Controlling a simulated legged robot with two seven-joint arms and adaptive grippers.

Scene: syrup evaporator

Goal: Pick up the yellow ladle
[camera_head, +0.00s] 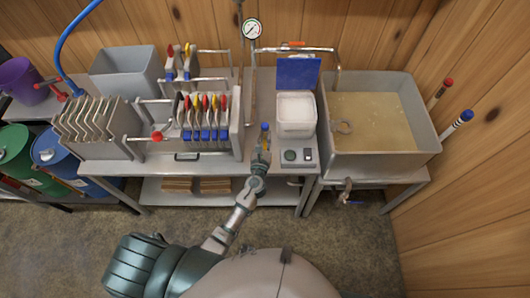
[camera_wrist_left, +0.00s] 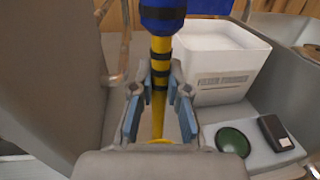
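The yellow ladle (camera_wrist_left: 160,75) has a yellow handle with black bands and a blue end. In the left wrist view it stands upright between the two fingers of my left gripper (camera_wrist_left: 160,116), with a gap on each side. Its lower part is hidden behind the gripper's palm. In the head view the ladle's blue end (camera_head: 265,127) shows just above my left gripper (camera_head: 261,153), at the front edge of the bench. My left gripper is open around the handle and does not visibly touch it. My right gripper is not in view.
A white container (camera_head: 296,112) with a blue lid (camera_head: 298,72) stands just right of the ladle. A panel with a round green button (camera_head: 290,155) is in front. A filter press (camera_head: 208,115) stands left, a pan of amber liquid (camera_head: 372,120) right.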

